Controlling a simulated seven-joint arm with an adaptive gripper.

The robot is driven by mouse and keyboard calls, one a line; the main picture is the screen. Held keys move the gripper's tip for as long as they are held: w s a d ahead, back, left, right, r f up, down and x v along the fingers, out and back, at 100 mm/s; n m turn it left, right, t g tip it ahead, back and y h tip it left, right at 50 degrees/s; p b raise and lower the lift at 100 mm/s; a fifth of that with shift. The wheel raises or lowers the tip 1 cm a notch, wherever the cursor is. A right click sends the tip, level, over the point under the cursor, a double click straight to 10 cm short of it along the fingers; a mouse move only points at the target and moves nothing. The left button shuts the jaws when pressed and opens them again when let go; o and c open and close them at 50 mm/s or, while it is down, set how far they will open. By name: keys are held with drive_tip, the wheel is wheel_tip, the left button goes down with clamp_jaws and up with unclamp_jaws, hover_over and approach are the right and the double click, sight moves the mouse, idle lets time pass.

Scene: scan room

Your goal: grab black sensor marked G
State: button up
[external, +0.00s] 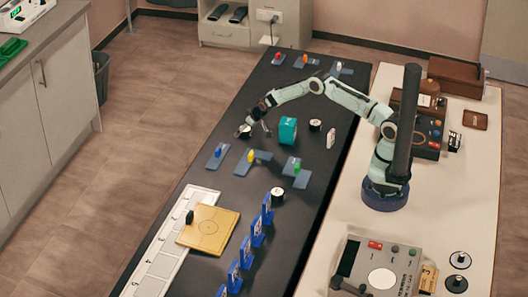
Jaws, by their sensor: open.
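Several small round black pieces with white tops are in the external view, and their markings are too small to read, so I cannot tell which is the sensor marked G. One round piece (244,131) is at my gripper's left side. Another round piece (315,125) lies right of the teal block, and a third round piece (277,193) lies nearer the camera. My gripper (254,132) is open and points down low over the dark table. I cannot tell whether it touches the piece beside it.
A teal block (288,130) stands right of my gripper. Blue-grey plates with coloured knobs, such as this plate (218,155), lie nearer the camera. Upright blue stands (257,231) line the table.

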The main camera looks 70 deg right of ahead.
drive_tip(key=shift+c, duration=0.2)
drive_tip(key=c, duration=1.2)
drive_tip(key=shift+c, duration=0.2)
drive_tip(key=shift+r, duration=0.1)
